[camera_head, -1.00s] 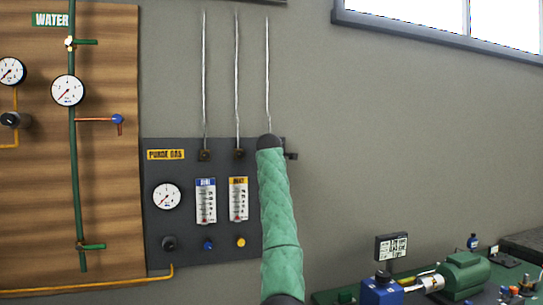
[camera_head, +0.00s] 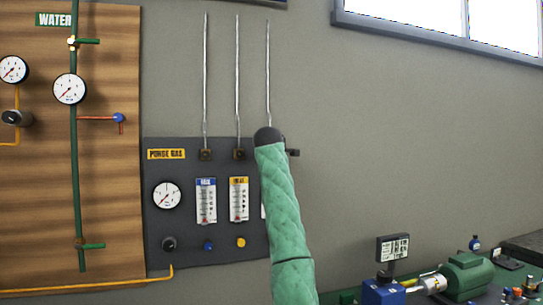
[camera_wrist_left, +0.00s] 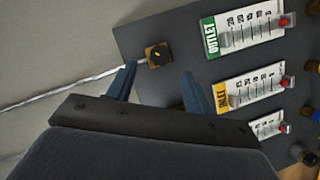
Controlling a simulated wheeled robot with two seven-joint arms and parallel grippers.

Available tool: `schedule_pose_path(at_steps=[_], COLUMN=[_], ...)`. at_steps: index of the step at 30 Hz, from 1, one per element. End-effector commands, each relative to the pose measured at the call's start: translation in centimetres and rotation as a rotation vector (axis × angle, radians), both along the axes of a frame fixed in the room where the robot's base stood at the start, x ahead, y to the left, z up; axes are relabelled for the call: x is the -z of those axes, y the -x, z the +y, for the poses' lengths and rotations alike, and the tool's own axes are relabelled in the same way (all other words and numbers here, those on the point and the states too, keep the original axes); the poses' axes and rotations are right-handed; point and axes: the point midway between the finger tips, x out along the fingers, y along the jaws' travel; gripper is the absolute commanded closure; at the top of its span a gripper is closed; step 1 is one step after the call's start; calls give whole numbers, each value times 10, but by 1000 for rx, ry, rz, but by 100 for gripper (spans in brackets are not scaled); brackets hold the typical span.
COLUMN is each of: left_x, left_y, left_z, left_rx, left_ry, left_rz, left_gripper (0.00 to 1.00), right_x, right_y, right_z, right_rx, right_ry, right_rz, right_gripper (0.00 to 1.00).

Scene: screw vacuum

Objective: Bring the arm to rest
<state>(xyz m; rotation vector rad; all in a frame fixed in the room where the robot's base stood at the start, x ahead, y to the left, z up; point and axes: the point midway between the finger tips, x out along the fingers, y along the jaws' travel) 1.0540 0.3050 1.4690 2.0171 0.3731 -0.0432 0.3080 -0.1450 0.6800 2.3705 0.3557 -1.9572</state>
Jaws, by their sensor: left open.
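My left gripper (camera_wrist_left: 160,84) shows in the left wrist view with its two blue fingers apart and nothing between them. A brass-coloured fitting (camera_wrist_left: 158,55) with a metal tube lies just beyond the fingertips; I cannot tell the exact gap. In the head view my green-sleeved arm (camera_head: 282,215) rises in front of the purge gas panel (camera_head: 190,247) and ends in a dark cap. The arm hides the gripper and the panel's right part there. My right gripper is in neither view.
The panel carries a gauge (camera_head: 167,195), flowmeters (camera_head: 206,201) and knobs. The wrist view shows the outlet flowmeter (camera_wrist_left: 250,28) close by. A wooden board (camera_head: 115,200) with water pipes stands left. A bench (camera_head: 420,298) with a green pump (camera_head: 467,275) is lower right. The wall between is bare.

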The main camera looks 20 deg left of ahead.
Motion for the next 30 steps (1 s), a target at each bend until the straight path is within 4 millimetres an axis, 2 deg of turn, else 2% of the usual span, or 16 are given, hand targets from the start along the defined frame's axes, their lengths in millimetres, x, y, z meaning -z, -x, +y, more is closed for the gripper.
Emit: schedule_pose_path(at_steps=[13,23,26,30], left_x=[0,10,7,-7], left_y=[0,1,9,29], left_z=[0,-6,-7,-7], left_rx=[2,72,108,155], left_ry=[-8,-170,-216,-281], left_rz=[2,97,115,115], left_gripper=[48,48,48,48], right_x=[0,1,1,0], right_y=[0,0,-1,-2], right_z=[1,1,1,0], right_rx=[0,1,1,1], right_ry=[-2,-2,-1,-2], right_rz=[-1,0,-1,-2], right_gripper=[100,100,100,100])
